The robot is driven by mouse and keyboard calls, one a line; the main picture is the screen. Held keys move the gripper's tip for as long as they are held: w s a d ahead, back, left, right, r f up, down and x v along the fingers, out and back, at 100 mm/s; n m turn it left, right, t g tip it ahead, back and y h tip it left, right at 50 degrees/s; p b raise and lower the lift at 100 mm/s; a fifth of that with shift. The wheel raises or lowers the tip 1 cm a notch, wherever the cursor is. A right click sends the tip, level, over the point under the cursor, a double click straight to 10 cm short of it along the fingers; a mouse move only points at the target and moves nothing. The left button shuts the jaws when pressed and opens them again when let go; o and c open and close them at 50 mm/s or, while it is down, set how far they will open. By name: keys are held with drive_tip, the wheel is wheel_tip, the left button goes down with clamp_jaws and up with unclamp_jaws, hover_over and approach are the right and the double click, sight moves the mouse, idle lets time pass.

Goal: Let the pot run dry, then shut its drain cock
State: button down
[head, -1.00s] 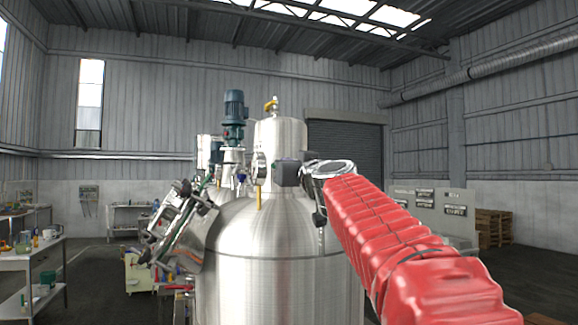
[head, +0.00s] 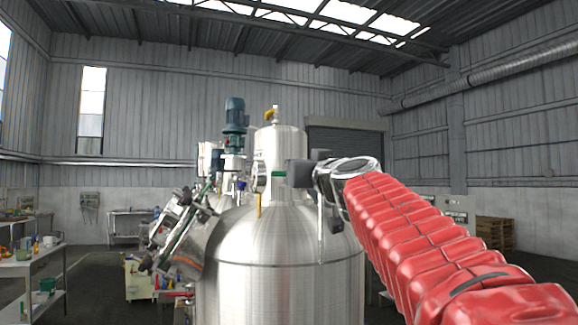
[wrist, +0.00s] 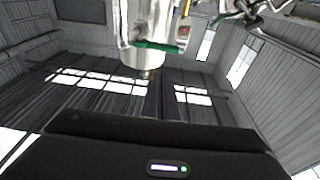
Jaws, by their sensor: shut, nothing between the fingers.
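A steel pot (head: 283,147) stands upright above the dome of a large steel tank (head: 280,235) in the head view. A yellow-handled fitting (head: 271,115) tops it. A green part (head: 279,174) shows low on the pot, just left of my gripper (head: 296,172). I cannot tell for sure whether this is the drain cock's handle. My gripper is shut and empty, at the pot's lower right. In the wrist view a steel cylinder (wrist: 146,57) with a green bar (wrist: 158,46) hangs beyond my shut fingers (wrist: 160,98). No liquid flow can be made out.
A blue motor (head: 234,115) stands on the tank behind the pot. A tilted hatch-like assembly (head: 178,232) juts out at the tank's left. A bench (head: 40,262) is at far left, pallets (head: 495,232) at right. The space above my arm is open.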

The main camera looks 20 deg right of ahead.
drive_tip(key=s+f, duration=0.1)
drive_tip(key=s, duration=0.5)
drive_tip(key=shift+s+f, duration=0.15)
drive_tip(key=shift+s, duration=0.1)
drive_tip(key=s+a+r, duration=0.1)
drive_tip(key=s+r, duration=0.1)
drive_tip(key=s, duration=0.3)
drive_tip(key=shift+s+a, duration=0.2)
drive_tip(key=shift+s, duration=0.15)
idle(1.0)
idle(0.5)
